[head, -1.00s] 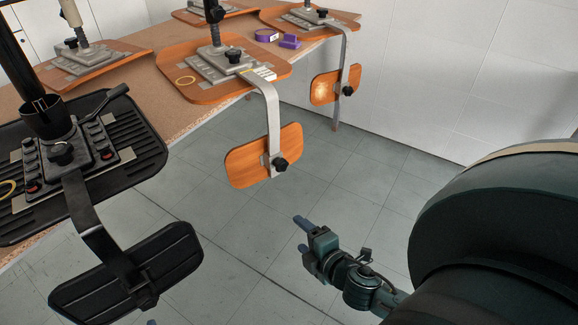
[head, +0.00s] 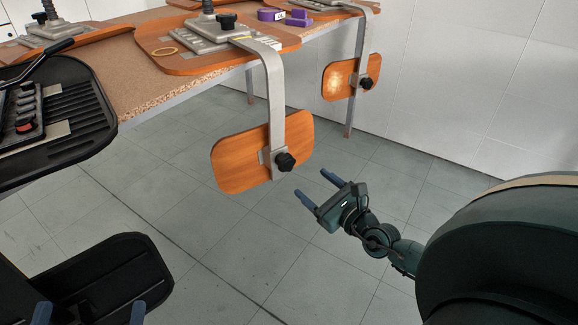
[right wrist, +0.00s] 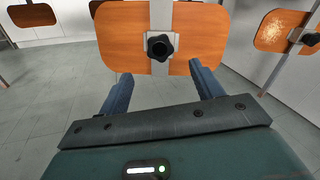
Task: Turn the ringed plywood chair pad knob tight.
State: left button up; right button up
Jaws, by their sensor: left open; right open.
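The black lobed pad knob (head: 284,161) is at the bar's lower end; in the right wrist view the knob (right wrist: 160,47) faces me, centred just beyond the fingertips. My right gripper (head: 312,184) is open and empty, its fingers pointing at the knob from the lower right, apart from it. My left gripper (head: 90,312) is open at the bottom left edge, mostly out of frame.
A black chair (head: 75,110) with a black pad (head: 110,275) stands at the left. Another plywood pad with a knob (head: 366,83) hangs farther back. Purple items (head: 272,14) lie on the chipboard table (head: 150,90). The floor around my right gripper is clear.

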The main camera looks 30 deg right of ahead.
aim_at(289, 164)
jog(key=w, duration=0.3)
jog(key=w+b, duration=0.1)
jog(key=w, duration=0.2)
jog(key=w+b, duration=0.1)
jog(key=w, duration=0.2)
jog(key=shift+w+a, duration=0.2)
jog(key=shift+a, duration=0.2)
jog(key=shift+w, duration=0.55)
pick_arm(q)
jog(key=shift+w+d+r+h, duration=0.1)
jog(key=shift+w+r+h, duration=0.05)
jog(key=shift+r+h, duration=0.35)
pick_arm(e)
jog(key=shift+w, duration=0.15)
jog(key=c, duration=0.6)
pick_arm(q)
jog(key=shift+f, duration=0.25)
pick_arm(e)
jog(key=c, duration=0.4)
